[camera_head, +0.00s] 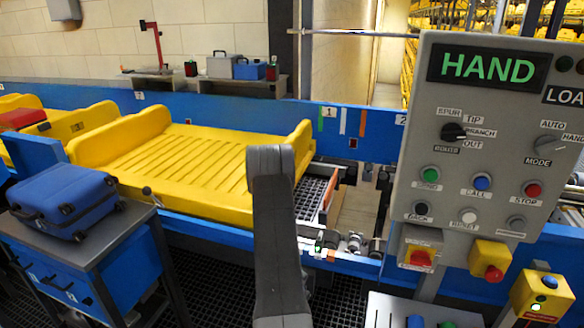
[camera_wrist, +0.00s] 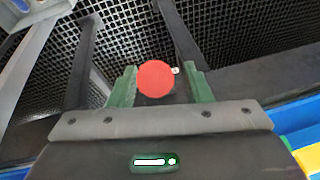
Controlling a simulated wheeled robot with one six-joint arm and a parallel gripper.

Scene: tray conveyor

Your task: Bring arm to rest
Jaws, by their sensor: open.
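My arm (camera_head: 272,230) rises dark grey in the middle of the head view, in front of the conveyor. Its gripper cannot be made out there. In the wrist view my gripper (camera_wrist: 161,88) shows two green fingers standing apart, so it is open. A round red disc (camera_wrist: 155,78) shows between the fingers; I cannot tell what it belongs to or how far away it is. Dark mesh floor lies beyond the fingers.
A yellow tray (camera_head: 140,130) sits on the blue conveyor behind my arm. A blue suitcase (camera_head: 66,203) lies on a stand at left. A control panel (camera_head: 480,215) reading HAND stands at right, with red-knobbed yellow boxes below. Mesh floor (camera_head: 225,290) shows at the front.

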